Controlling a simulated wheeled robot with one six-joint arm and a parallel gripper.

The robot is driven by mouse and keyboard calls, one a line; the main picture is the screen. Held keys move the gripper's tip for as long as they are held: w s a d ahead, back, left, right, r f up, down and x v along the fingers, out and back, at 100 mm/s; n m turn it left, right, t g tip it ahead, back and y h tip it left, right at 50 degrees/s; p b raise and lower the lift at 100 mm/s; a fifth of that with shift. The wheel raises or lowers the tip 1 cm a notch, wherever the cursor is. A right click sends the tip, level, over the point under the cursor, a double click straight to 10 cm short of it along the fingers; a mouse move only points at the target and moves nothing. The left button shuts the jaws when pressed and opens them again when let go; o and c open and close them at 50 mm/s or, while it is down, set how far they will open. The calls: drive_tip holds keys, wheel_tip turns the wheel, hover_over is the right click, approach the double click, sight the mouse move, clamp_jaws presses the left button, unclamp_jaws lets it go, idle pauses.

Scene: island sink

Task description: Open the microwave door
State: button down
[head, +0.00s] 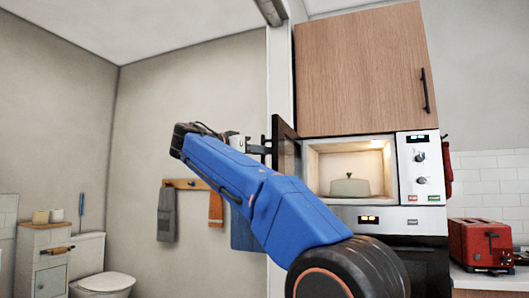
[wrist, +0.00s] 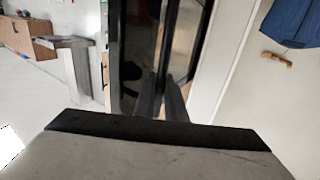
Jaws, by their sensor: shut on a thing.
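The microwave (head: 418,170) is built into the tall cabinet at the right of the head view. Its dark door (head: 287,150) is swung out at the left side, so the lit cavity (head: 322,160) shows. A pale lidded pot (head: 350,186) stands inside. My gripper (head: 268,145) is at the door's outer side. In the wrist view my gripper (wrist: 163,82) is shut on the dark upright door handle (wrist: 168,40), beside the glossy door panel (wrist: 132,50). The exact contact of the fingertips is hard to make out.
A wooden cabinet door (head: 360,70) with a black handle is above the microwave, and an oven panel (head: 380,220) below. A red toaster (head: 480,243) stands on the right counter. Towels (head: 167,214) hang on the wall rack behind my arm. A toilet (head: 100,280) is at far left.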

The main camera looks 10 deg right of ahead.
idle(0.3)
drive_tip(key=c, duration=2.1)
unclamp_jaws()
drive_tip(key=shift+a, duration=0.15)
drive_tip(key=v, duration=1.7)
drive_tip(key=shift+a, duration=0.1)
